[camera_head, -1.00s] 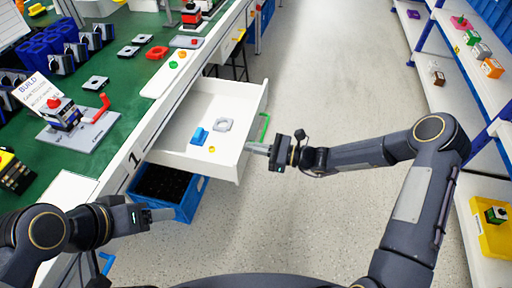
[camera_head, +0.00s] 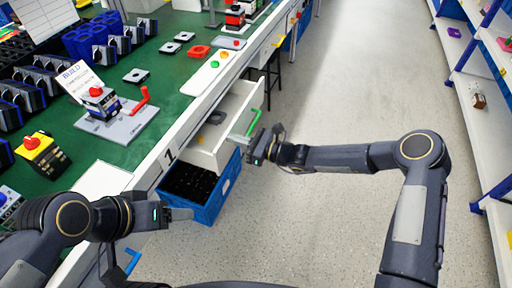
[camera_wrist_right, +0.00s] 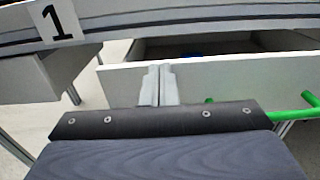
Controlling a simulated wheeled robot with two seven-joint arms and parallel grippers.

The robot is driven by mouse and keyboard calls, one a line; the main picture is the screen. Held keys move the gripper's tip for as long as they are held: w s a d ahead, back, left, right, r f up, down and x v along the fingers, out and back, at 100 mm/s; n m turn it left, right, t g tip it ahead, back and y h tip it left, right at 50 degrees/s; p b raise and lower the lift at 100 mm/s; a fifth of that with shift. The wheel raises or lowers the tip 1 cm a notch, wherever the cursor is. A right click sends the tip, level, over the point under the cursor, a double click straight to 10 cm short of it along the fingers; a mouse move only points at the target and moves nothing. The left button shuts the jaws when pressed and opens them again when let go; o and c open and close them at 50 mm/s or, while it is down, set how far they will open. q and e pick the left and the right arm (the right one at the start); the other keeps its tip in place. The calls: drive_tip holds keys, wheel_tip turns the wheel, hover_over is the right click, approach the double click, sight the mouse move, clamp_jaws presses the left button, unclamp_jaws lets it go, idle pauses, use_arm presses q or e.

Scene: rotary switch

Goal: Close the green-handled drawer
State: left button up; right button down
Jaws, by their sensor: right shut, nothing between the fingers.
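The white drawer (camera_head: 243,98) under the green bench is partly open, with a grey part (camera_head: 215,117) inside. Its green handle (camera_head: 254,122) is on the outer face; pieces of the green handle (camera_wrist_right: 309,98) also show at the right of the right wrist view. My right gripper (camera_head: 237,138) is shut and empty, with its fingertips at the drawer front beside the handle. In the right wrist view the closed fingers (camera_wrist_right: 158,84) stand upright against the white front panel (camera_wrist_right: 225,78); exact contact is hard to tell. My left gripper (camera_head: 181,214) is at the lower left, away from the drawer.
A blue crate (camera_head: 207,205) sits below the drawer. The green bench top (camera_head: 165,75) holds several switch parts and a build sign (camera_head: 78,77). Shelving (camera_head: 470,60) stands at the right. The floor (camera_head: 350,90) between is clear.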

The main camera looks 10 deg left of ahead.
drive_tip(key=shift+b+x, duration=0.4)
drive_tip(key=shift+x, duration=2.15)
